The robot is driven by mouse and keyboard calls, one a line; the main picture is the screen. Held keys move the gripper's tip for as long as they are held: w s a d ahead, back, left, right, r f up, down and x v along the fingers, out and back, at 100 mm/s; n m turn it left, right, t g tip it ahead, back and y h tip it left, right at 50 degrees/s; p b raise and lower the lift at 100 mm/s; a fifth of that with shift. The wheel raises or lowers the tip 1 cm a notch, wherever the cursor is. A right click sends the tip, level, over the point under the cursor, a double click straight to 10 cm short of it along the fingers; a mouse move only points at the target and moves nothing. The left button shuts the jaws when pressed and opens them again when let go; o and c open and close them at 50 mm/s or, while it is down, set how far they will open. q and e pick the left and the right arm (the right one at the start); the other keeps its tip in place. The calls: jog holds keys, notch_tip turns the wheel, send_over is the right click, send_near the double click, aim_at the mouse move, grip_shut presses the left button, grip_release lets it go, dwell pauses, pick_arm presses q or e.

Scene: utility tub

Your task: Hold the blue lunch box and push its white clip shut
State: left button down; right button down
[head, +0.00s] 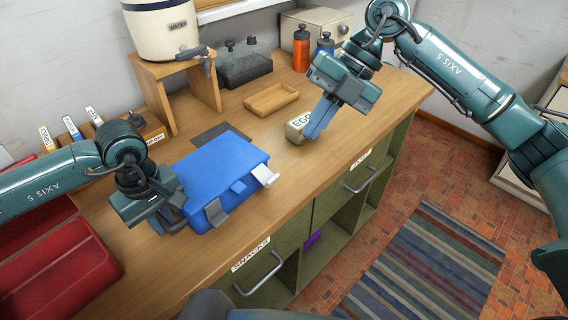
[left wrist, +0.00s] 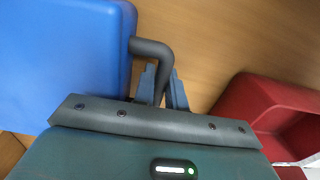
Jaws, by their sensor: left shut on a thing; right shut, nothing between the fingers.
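The blue lunch box (head: 222,160) lies on the wooden counter, and part of it fills the upper left of the left wrist view (left wrist: 60,60). Its white clip (head: 265,174) juts outward from the right end of its front side. A grey clip (head: 217,212) sits at the left end of that side. My left gripper (head: 174,222) is shut on the box's dark grey handle (left wrist: 152,47), whose bar passes by the fingers (left wrist: 163,88). My right gripper (head: 314,132) is shut and empty above the counter, right of the box and apart from the clip.
A small carton marked EGG (head: 297,127) is just behind my right fingers. A wooden tray (head: 271,100) and a dark mat (head: 220,133) lie behind the box. Red bins (head: 70,268) stand at the left. The counter's front edge runs close by the clips.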

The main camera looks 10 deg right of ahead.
jog(key=d+m+y, duration=0.1)
jog(key=m, duration=0.1)
jog(key=r+m, duration=0.1)
jog(key=m, duration=0.1)
jog(key=w+d+m+g+y, duration=0.1)
jog(key=m, duration=0.1)
jog(key=shift+d+r+y, duration=0.2)
jog(key=shift+d+y, duration=0.1)
send_over(270, 181)
jog(key=d, duration=0.4)
notch_tip(270, 181, down, 7)
jog(key=shift+w+a+f, duration=0.1)
jog(key=shift+a+f, duration=0.1)
jog(key=shift+f, duration=0.35)
jog(key=shift+w+a+f, duration=0.15)
jog(key=shift+f, duration=0.45)
jog(key=shift+w+a+f, duration=0.1)
jog(key=shift+a+f, duration=0.1)
jog(key=shift+f, duration=0.35)
